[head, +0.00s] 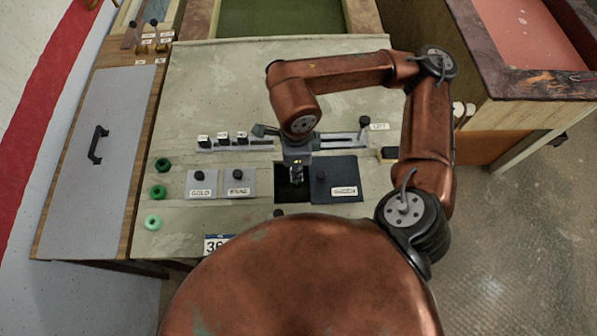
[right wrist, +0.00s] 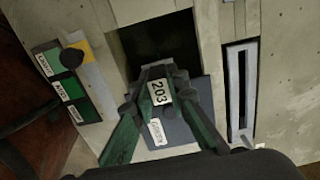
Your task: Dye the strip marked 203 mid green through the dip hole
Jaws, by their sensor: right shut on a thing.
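My right gripper (head: 296,176) hangs over the dip hole (head: 283,188) in the bench top. In the right wrist view the gripper (right wrist: 160,78) is shut on the strip (right wrist: 161,91), whose white tag reads 203. The dark dip hole (right wrist: 160,42) lies just beyond the fingertips. How deep the strip reaches into it I cannot tell. A dark blue lid (head: 340,175) with a knob and a label lies beside the hole, leaving it uncovered. My left gripper is not in view.
Grey lids marked GOLD (head: 202,184) and a second one (head: 238,183) lie left of the hole. Green rings (head: 159,192) line the bench's left edge. A rail (head: 235,146) with several small tags lies behind. A lever (head: 364,122) stands by a slot at back right.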

